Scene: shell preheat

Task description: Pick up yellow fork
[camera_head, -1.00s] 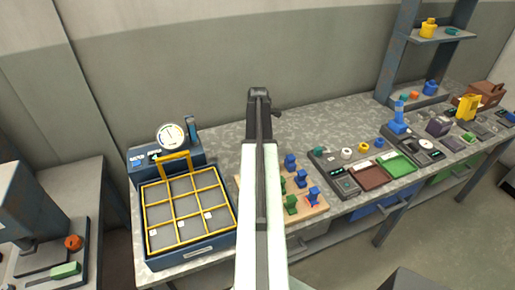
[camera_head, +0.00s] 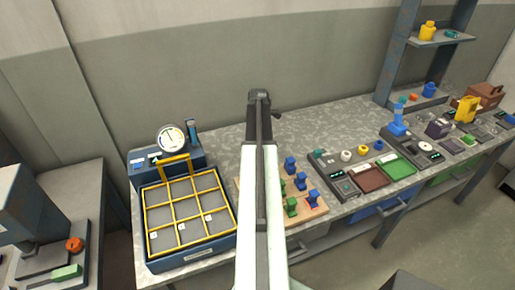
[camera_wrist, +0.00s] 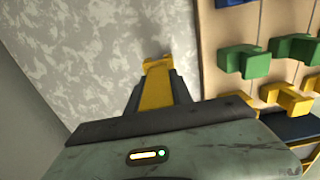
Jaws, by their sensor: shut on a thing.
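The yellow fork (camera_wrist: 158,88) shows in the wrist view as a yellow bar with a wider far end. My gripper (camera_wrist: 154,95) is shut on it, with a dark finger on either side. The fork points away from the wrist, over the grey mottled table and left of a wooden board (camera_wrist: 212,50). The near part of the fork is hidden by my gripper's body. In the head view my arm hides both the gripper and the fork.
The board (camera_wrist: 205,20) carries blue and green pieces and another yellow piece (camera_wrist: 287,97). In the head view a blue tray with a yellow grid (camera_head: 172,210) stands left of my arm, a gauge (camera_head: 172,138) behind it. Right are brown and green trays (camera_head: 397,167). Behind, the table is clear.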

